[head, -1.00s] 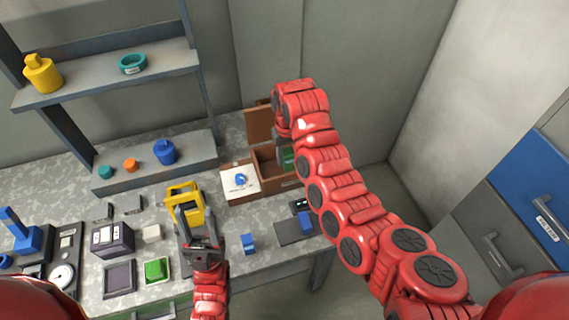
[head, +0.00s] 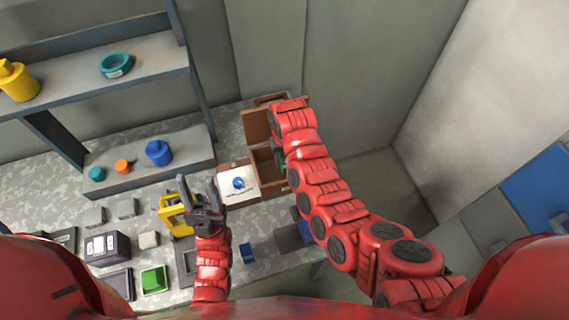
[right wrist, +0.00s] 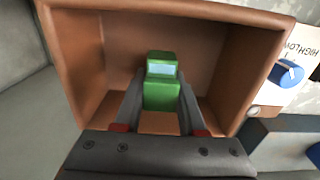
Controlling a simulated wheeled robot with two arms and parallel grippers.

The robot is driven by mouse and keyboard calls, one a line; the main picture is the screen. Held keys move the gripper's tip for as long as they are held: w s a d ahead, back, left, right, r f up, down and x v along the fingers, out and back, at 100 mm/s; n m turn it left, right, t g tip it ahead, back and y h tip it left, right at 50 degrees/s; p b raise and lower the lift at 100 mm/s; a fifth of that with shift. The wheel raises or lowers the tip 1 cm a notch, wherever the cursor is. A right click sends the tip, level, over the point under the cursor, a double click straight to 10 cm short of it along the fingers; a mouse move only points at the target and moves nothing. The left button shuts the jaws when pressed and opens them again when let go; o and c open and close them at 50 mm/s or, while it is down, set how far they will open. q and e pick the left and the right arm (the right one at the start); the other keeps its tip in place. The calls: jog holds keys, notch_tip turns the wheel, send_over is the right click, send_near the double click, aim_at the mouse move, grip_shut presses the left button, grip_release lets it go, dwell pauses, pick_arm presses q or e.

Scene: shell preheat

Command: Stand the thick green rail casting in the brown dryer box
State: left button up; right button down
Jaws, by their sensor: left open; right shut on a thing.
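The brown dryer box (right wrist: 252,75) is open at the top, with its lid raised at the back in the head view (head: 256,126). The green rail casting (right wrist: 161,95) is inside the box's opening in the right wrist view, with a pale label near its top. My right gripper (right wrist: 160,108) is shut on it, one finger on each side. Whether the casting touches the box floor I cannot tell. In the head view my right arm hides most of the casting. My left gripper (head: 198,190) is open and empty, above the yellow frame (head: 174,217).
A white panel with a blue knob (head: 238,184) is beside the box on its left. A shelf (head: 130,174) with a blue container stands behind.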

aim_at(284, 166)
jog(key=shift+f, duration=0.4)
jog(key=shift+s+f+p, duration=0.1)
jog(key=shift+f+p, duration=0.4)
jog(key=shift+f, duration=0.55)
jog(key=shift+f, duration=0.2)
jog(key=shift+c, duration=2.4)
grip_release()
jog(key=shift+r, duration=0.15)
